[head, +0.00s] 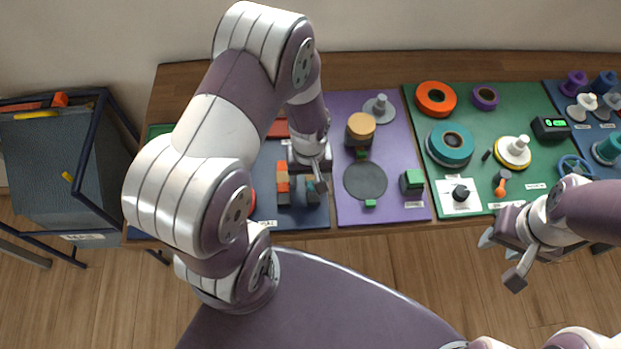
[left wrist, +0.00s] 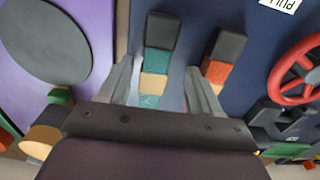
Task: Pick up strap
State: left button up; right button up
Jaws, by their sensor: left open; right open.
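No thing in view is plainly labelled as the strap. A banded strip (left wrist: 153,86) with dark, teal and tan sections lies between the fingers of my left gripper (left wrist: 159,72) in the left wrist view. Contact cannot be told. In the head view this strip (head: 313,196) shows at the front of the dark blue mat, under my left gripper (head: 312,172), which is open. A second strip (left wrist: 215,72) with dark, orange and tan sections lies beside it, outside the fingers; the head view shows it too (head: 283,184). My right gripper (head: 503,260) is open and empty, in front of the table edge.
A purple mat (head: 408,150) with a dark disc (head: 365,181) lies right of the strips. A red wheel (left wrist: 297,68) lies on the other side. A green mat (head: 470,105) with several round parts is farther right. A blue-grey bin (head: 60,160) stands left of the table.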

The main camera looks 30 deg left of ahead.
pick_arm(q)
jog(key=shift+w+d+f, duration=0.2)
jog(key=shift+d+f, duration=0.05)
jog(key=shift+d, duration=0.2)
jog(key=shift+s+a, duration=0.15)
jog(key=shift+a, duration=0.15)
jog(key=c, duration=1)
jog(key=shift+c, duration=0.7)
jog(key=shift+d, duration=0.15)
jog(key=shift+r, duration=0.1)
